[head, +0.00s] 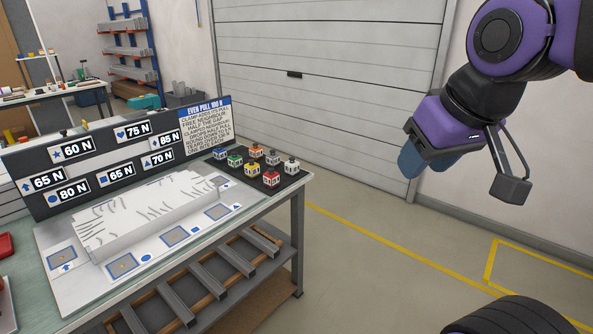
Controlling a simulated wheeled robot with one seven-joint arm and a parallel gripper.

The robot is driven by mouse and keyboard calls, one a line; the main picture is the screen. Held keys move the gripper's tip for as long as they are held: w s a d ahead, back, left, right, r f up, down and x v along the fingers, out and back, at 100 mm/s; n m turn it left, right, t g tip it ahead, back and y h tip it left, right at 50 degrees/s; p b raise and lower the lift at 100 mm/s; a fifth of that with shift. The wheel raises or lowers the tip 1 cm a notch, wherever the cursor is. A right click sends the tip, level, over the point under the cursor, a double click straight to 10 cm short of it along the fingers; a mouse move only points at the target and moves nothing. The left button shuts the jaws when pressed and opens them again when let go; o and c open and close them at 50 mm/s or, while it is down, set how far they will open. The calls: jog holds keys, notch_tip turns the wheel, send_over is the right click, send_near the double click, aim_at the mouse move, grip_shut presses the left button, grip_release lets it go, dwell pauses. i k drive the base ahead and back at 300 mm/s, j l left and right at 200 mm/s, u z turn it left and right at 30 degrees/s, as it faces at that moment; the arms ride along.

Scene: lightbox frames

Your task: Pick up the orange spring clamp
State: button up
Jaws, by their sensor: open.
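Several small blocky pieces with coloured tops, which look like the clamps, stand on a black mat (246,181) at the right end of the workbench. One at the back of the group has an orange-looking top, and I take it to be the orange spring clamp (256,151). It is small in the head view, so its jaws cannot be made out. A yellowish piece (250,168) stands just in front of it, with a red one (271,178) nearer still. My gripper (461,180) is open and empty, in the air at upper right, well apart from the bench and the clamps.
A pale block with wavy lines (145,215) lies on a board with marked squares beside the mat. A dark panel with newton labels (110,158) stands along the bench's back. A red tray (5,245) is at far left. The floor right of the bench is clear.

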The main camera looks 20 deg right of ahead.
aim_at(257, 153)
jog(key=i+l+u, duration=0.15)
jog(key=i+l, duration=0.15)
jog(key=i+l+u, duration=0.15)
jog(key=i+l, duration=0.15)
jog(key=i, duration=0.15)
jog(key=i+l+u, duration=0.1)
jog(key=i+l, duration=0.25)
jog(key=i+l+u, duration=0.15)
jog(key=i+l, duration=0.15)
jog(key=l, duration=0.15)
jog(key=i+l+u, duration=0.15)
jog(key=i+l, duration=0.15)
jog(key=i+l+u, duration=0.15)
jog(key=i+l, duration=0.15)
jog(key=l, duration=0.25)
jog(key=i+l+u, duration=0.15)
jog(key=l, duration=0.35)
jog(key=i, duration=0.1)
